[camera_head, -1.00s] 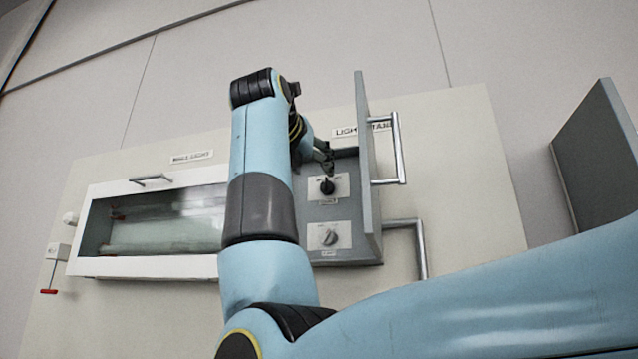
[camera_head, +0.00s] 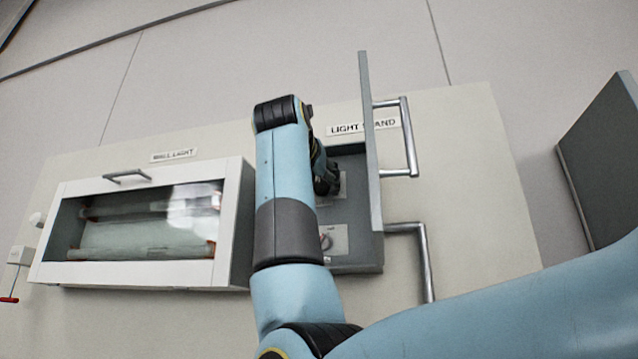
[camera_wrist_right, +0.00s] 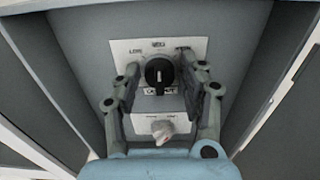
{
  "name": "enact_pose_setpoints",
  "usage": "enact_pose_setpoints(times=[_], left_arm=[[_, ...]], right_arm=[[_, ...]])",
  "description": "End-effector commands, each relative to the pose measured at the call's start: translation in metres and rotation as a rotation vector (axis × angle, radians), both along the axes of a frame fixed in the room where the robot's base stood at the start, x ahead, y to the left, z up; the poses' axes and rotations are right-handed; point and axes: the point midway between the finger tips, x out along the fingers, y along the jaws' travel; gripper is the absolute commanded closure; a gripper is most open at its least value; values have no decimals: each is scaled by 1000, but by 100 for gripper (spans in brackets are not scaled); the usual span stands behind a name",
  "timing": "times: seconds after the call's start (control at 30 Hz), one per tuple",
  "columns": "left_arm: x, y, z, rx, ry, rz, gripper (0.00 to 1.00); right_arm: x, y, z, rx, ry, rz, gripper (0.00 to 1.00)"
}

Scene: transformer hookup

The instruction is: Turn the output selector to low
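The output selector is a round black knob (camera_wrist_right: 159,74) on a white label plate (camera_wrist_right: 125,48) inside an open grey box. The plate reads "LOW" at upper left, with another small mark at the top; the right side is covered by a finger. I cannot tell surely where the knob points. My right gripper (camera_wrist_right: 158,70) is open, one finger on each side of the knob, with small gaps seen. In the head view the right gripper (camera_head: 327,183) covers the knob. My left gripper is not in view.
A second, grey knob (camera_wrist_right: 162,131) sits on its own plate below. The box's open door (camera_head: 370,140) with a bar handle (camera_head: 409,140) stands just right of the gripper. A glass-fronted white case (camera_head: 140,262) is at left. A grey panel (camera_head: 605,160) stands far right.

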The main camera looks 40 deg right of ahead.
Motion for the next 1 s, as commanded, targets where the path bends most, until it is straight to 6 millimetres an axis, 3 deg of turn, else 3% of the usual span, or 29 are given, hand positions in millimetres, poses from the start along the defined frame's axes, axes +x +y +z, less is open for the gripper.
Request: enact_pose_setpoints(times=[0.03,0.3,0.67,1.0], left_arm=[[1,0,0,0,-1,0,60],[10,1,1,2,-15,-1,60],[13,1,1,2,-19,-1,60],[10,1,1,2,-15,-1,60]], right_arm=[[0,0,0,0,0,0,67],[0,0,0,0,0,0,100],[1,0,0,-46,55,0,100],[1,1,-1,-212,250,0,100]])
